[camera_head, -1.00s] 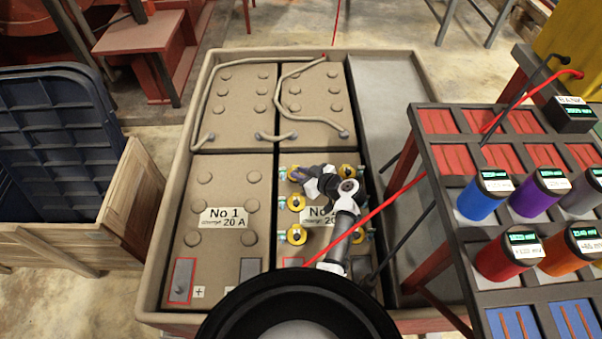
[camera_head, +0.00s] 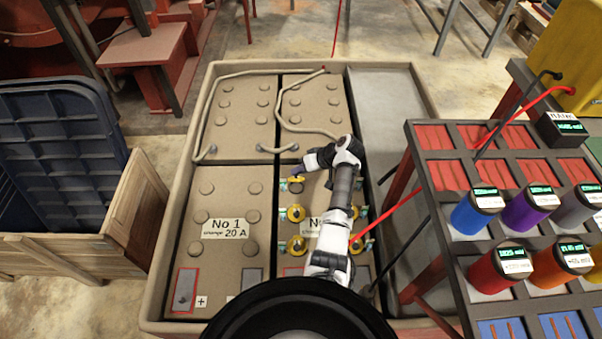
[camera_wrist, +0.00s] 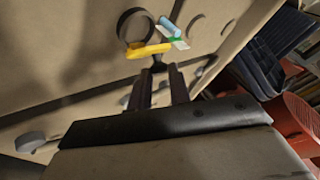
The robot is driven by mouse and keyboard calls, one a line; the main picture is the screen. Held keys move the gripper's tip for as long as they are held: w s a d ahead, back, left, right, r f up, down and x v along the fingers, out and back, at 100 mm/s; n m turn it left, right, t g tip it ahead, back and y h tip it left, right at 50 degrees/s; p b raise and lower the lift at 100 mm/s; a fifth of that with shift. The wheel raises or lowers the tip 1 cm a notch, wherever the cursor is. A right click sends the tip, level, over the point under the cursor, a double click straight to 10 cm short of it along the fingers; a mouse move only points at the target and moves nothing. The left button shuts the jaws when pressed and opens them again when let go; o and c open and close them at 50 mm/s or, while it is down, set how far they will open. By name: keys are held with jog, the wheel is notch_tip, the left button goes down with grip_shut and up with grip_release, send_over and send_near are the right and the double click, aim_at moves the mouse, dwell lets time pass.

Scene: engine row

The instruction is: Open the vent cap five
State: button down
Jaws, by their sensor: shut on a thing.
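Yellow vent caps with teal clips sit on the lower right battery block (camera_head: 309,244); no number on them is readable. The cap at this block's upper left (camera_head: 296,184) is at my gripper (camera_head: 297,174), partly hidden by it. In the wrist view the yellow cap (camera_wrist: 150,50) shows edge-on, beside a dark round ring (camera_wrist: 134,27), with blue and green clip parts next to it. My gripper's fingers (camera_wrist: 158,72) are shut at the cap's near edge. How far the cap is tilted I cannot tell for sure.
More caps, such as the middle left one (camera_head: 296,213), lie below my gripper. Grey cables (camera_head: 278,149) cross the upper blocks. A rack of coloured cylinders (camera_head: 472,214) stands to the right, with red and black wires. A wooden crate (camera_head: 125,215) stands left.

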jog(key=shift+w+g, duration=0.25)
jog(key=shift+g, duration=0.05)
dwell(0.4)
jog(key=c, duration=1.3)
grip_release()
jog(key=b+v, duration=0.1)
jog(key=v, duration=1.3)
